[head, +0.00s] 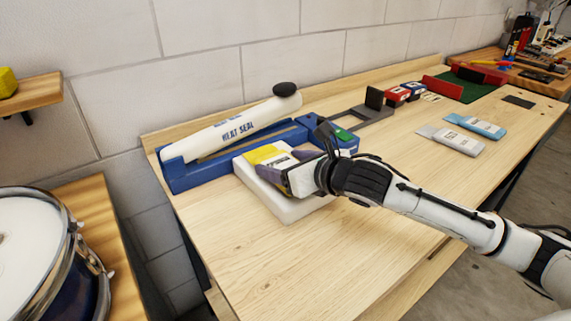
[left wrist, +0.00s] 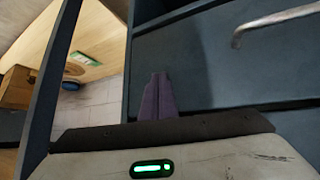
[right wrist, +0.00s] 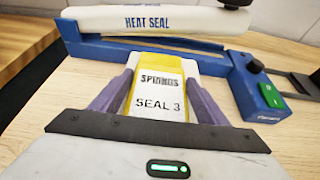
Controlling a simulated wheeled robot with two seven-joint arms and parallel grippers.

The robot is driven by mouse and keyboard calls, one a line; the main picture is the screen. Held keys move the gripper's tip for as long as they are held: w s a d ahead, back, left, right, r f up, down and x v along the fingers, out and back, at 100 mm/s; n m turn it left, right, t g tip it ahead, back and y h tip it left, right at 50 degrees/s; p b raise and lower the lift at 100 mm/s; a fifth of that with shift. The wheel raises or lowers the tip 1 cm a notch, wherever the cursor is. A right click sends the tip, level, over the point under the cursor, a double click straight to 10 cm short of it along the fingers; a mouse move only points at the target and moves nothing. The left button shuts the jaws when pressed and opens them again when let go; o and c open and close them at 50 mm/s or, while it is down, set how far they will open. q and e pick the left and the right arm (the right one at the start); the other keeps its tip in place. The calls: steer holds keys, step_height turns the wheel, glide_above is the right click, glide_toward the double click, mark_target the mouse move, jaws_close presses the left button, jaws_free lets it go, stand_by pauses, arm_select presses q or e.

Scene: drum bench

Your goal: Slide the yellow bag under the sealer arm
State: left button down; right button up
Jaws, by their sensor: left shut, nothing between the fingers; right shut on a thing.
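The heat sealer's white arm (head: 235,125) slants up to a black knob above its blue base (head: 208,172). The yellow bag (head: 262,155) has a white label reading SEAL 3 in the right wrist view (right wrist: 157,101). It lies on a white block (head: 262,193), its far yellow end close to the base's front edge. My right gripper (head: 279,170) is shut on the bag, with purple fingers (right wrist: 159,77) along both sides. My left gripper (left wrist: 158,82) is shut and empty beside dark panels in the left wrist view; the head view does not show it.
A green switch (head: 343,135) is at the sealer's right end. White and blue packets (head: 475,127) lie further right on the bench (head: 275,255), with red and blue boxes (head: 397,96) behind. A drum (head: 40,250) stands at left. The bench front is clear.

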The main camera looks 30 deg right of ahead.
mark_target(269, 154)
steer(key=shift+w+a+r, duration=0.1)
steer(key=shift+w+r, duration=0.1)
steer(key=shift+w, duration=0.35)
steer(key=shift+w+a+p, duration=0.1)
steer(key=shift+w+p, duration=0.55)
steer(key=shift+w, duration=0.4)
steer(key=shift+w+a+f+p, duration=0.15)
steer(key=shift+w+p, duration=0.2)
steer(key=shift+w, duration=0.25)
steer(key=shift+w+a+r+p, duration=0.1)
steer(key=shift+w+p, duration=0.2)
steer(key=shift+w, duration=0.25)
arm_select(q)
steer(key=shift+s+a+r, duration=0.15)
steer(key=shift+a+r, duration=0.05)
steer(key=shift+r, duration=0.35)
steer(key=shift+s+a+r, duration=0.1)
steer(key=shift+a+r, duration=0.1)
steer(key=shift+r, duration=0.3)
arm_select(e)
steer(key=shift+w+f, duration=0.1)
steer(key=shift+w, duration=0.4)
steer(key=o, duration=1.1)
steer(key=shift+o, duration=0.2)
